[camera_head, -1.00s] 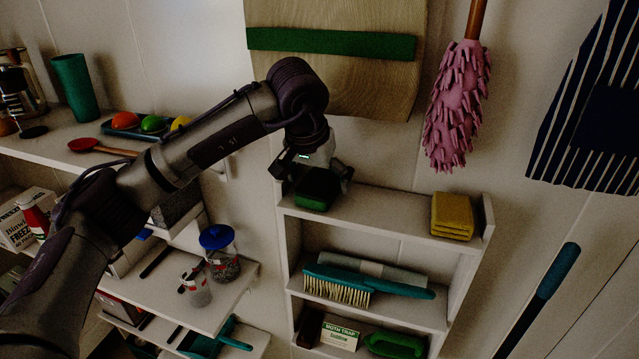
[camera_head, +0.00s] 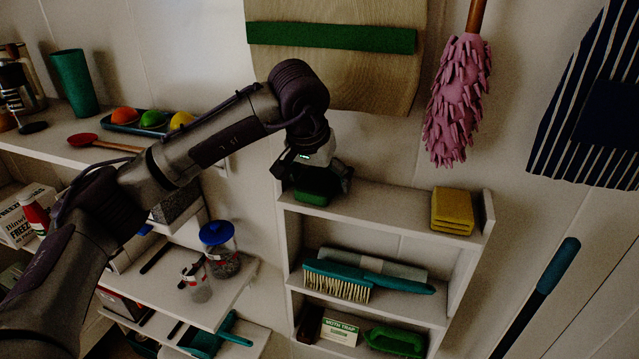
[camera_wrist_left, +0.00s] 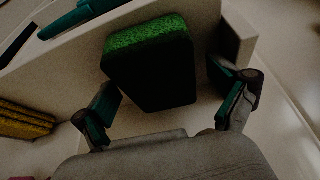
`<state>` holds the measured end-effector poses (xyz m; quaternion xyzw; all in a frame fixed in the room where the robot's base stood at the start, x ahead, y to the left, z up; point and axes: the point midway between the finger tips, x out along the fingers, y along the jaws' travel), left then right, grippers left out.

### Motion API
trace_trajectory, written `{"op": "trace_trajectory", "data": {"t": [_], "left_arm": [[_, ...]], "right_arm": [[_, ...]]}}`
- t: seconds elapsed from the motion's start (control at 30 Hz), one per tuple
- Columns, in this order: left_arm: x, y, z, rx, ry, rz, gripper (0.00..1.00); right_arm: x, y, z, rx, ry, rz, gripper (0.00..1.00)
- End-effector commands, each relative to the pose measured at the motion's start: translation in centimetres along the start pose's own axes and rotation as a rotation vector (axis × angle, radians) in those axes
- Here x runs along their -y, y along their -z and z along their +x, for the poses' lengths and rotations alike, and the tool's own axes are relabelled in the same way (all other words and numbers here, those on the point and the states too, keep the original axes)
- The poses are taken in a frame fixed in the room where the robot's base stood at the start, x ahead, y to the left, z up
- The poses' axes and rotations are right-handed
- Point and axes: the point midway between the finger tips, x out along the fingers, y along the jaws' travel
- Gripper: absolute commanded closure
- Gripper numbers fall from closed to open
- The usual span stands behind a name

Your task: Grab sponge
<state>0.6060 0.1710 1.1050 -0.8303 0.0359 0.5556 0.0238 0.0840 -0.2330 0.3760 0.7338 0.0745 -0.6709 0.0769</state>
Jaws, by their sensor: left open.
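A sponge with a bright green face and dark sides (camera_wrist_left: 150,62) lies on the top shelf of the small wall rack. In the head view only a green strip of the sponge (camera_head: 312,197) shows below my left gripper (camera_head: 314,178), which hides the rest. In the wrist view my left gripper (camera_wrist_left: 168,103) is open. Its two fingers are to either side of the sponge's near end, with gaps on both sides and no clear contact. My right gripper is not in view.
A yellow stack (camera_head: 452,212) sits at the right end of the same shelf (camera_head: 385,207), with bare shelf between. A teal brush (camera_head: 365,280) lies one shelf below. A pink duster (camera_head: 459,100) and a striped apron (camera_head: 590,110) hang on the wall.

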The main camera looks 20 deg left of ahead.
Motion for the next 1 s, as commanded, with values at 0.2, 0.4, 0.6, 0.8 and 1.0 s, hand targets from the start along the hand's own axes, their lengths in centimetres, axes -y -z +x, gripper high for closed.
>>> {"op": "trace_trajectory", "data": {"t": [0.2, 0.4, 0.6, 0.8, 1.0], "left_arm": [[0.0, 0.0, 0.0, -0.001, 0.0, 0.0, 0.23], [0.0, 0.0, 0.0, -0.001, 0.0, 0.0, 0.45], [0.0, 0.0, 0.0, -0.001, 0.0, 0.0, 0.45], [0.0, 0.2, -0.5, -0.001, -0.001, 0.0, 0.45], [0.0, 0.6, -2.2, -0.006, 0.0, -0.001, 0.45]], "right_arm": [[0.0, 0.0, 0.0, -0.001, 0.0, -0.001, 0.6], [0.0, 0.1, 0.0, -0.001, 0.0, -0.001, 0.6], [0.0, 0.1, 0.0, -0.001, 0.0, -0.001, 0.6], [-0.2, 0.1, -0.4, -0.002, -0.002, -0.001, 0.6], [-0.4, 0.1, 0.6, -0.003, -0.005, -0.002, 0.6]]}}
